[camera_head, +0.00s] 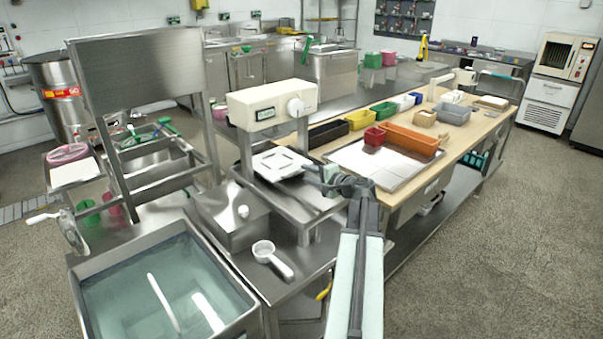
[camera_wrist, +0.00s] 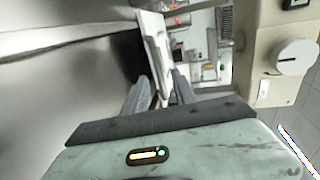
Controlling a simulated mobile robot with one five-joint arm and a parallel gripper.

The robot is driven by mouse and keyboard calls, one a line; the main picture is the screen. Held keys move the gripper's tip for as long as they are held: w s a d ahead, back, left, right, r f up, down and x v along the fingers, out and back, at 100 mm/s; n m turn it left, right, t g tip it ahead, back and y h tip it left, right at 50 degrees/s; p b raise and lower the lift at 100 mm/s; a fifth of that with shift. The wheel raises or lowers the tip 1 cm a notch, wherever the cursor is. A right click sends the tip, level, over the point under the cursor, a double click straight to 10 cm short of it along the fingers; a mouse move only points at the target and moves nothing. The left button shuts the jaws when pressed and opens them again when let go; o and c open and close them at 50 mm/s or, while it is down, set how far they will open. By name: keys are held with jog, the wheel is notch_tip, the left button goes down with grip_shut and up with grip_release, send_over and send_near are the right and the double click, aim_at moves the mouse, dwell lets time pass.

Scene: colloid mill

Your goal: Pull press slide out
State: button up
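The press (camera_head: 272,105) is a cream box head with a white round knob, standing on steel posts. The white press slide (camera_head: 281,163) lies flat below it on a steel shelf. My gripper (camera_head: 326,178) is at the slide's right-hand edge. In the wrist view, a narrow white part (camera_wrist: 154,50), seemingly the slide's edge or handle, reaches between the two grey fingers of my gripper (camera_wrist: 162,82). Whether both fingers touch it cannot be told. The press head with its knob (camera_wrist: 294,57) shows at the right of the wrist view.
A steel box (camera_head: 228,218) and a white scoop (camera_head: 271,258) sit in front of the press. A water-filled sink (camera_head: 165,290) is at lower left. A wooden table (camera_head: 470,128) with coloured bins runs to the right. Open floor (camera_head: 490,240) lies at right.

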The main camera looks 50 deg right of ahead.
aim_at(300, 171)
jog(key=x, duration=0.4)
jog(key=shift+w+f+b, duration=0.1)
jog(key=shift+w+b, duration=0.2)
jog(key=shift+b, duration=0.05)
jog(key=shift+c, duration=0.2)
grip_shut()
jog(key=shift+s, duration=0.1)
dwell(0.7)
